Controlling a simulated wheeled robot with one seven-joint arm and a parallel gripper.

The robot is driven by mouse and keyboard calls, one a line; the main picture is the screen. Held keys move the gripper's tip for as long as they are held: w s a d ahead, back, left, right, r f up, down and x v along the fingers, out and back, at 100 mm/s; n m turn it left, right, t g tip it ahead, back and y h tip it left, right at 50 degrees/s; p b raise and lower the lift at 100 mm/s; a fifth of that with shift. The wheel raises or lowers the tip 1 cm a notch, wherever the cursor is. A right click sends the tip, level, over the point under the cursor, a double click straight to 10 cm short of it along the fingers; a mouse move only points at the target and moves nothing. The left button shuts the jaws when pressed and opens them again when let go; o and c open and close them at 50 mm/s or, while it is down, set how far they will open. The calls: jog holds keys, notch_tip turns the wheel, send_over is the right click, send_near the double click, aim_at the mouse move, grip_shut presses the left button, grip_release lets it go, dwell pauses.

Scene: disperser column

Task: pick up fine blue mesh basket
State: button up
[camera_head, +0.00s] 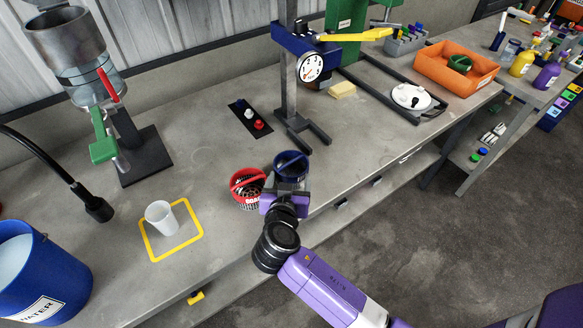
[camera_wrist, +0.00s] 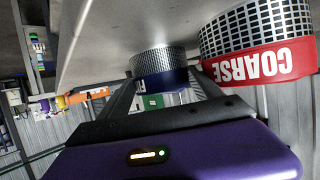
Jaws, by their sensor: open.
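The fine blue mesh basket (camera_head: 291,163) stands on the bench near its front edge, its blue rim and handle showing. My gripper (camera_head: 289,184) is at its near side, open, and hides the lower part of the basket in the head view. The wrist view is upside down. There the basket (camera_wrist: 160,66) has a fine grey mesh and a blue rim, and it appears between and beyond the two spread fingers (camera_wrist: 165,88). I cannot tell whether the fingers touch it. The red coarse basket (camera_head: 247,187) stands close on the left; its COARSE label (camera_wrist: 262,65) shows in the wrist view.
A grey stand with a round dial (camera_head: 311,67) rises behind the baskets, its forked base (camera_head: 303,130) on the bench. A white cup (camera_head: 161,217) stands inside a yellow square (camera_head: 186,238). A blue WATER bucket (camera_head: 62,268) is at far left. Bare bench lies right of the basket.

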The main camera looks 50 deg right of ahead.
aim_at(291, 170)
jog(key=p+x, duration=0.1)
jog(key=x, duration=0.4)
jog(key=shift+w+d+f, duration=0.1)
jog(key=shift+w+d, duration=0.15)
jog(key=shift+d, duration=0.05)
jog(key=shift+c, duration=0.4)
jog(key=c, duration=1.1)
